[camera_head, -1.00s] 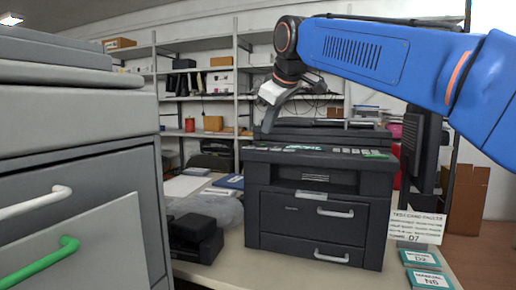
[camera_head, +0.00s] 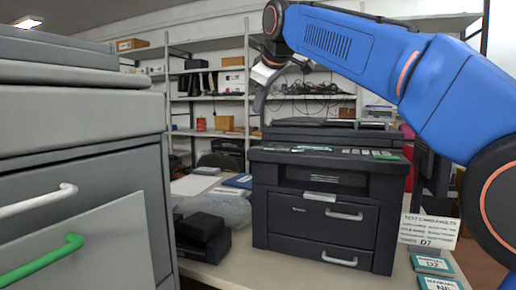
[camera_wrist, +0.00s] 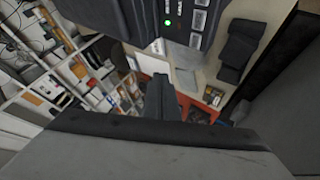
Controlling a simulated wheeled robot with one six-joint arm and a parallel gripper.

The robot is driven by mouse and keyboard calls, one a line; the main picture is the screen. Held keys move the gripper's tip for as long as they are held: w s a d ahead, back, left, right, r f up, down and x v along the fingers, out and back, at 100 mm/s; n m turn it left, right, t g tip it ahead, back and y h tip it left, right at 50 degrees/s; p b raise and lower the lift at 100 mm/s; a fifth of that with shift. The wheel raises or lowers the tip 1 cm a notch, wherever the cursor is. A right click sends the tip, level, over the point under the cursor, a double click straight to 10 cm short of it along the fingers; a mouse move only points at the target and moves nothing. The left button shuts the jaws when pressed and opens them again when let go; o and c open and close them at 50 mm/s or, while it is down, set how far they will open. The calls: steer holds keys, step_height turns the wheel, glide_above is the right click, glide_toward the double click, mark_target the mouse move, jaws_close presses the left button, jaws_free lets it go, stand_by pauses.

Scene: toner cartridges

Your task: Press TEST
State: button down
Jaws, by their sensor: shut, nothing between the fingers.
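The dark printer (camera_head: 331,185) stands on the bench in the head view. Its top front panel (camera_head: 345,154) carries several pale keys and a green one at the right end. The key labels are too small to read, so I cannot tell which is TEST. In the wrist view, part of the panel shows with pale keys (camera_wrist: 199,20) and a lit green round spot (camera_wrist: 154,50). My gripper (camera_head: 259,106) is shut and empty, in the air above the printer's left end, apart from it. Its dark fingers (camera_wrist: 160,92) point away from the wrist camera.
A grey cabinet (camera_head: 80,135) with white and green handles fills the left. A black device (camera_head: 203,238) sits left of the printer. A white notice card (camera_head: 430,230) and teal-labelled boxes (camera_head: 432,263) stand at the right. Shelves (camera_head: 215,95) line the back.

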mark_target(259, 148)
steer(key=shift+f, duration=4.3)
steer(key=shift+f, duration=0.15)
steer(key=shift+f, duration=0.25)
steer(key=shift+f, duration=0.4)
steer(key=shift+r, duration=0.8)
steer(key=shift+r, duration=2.5)
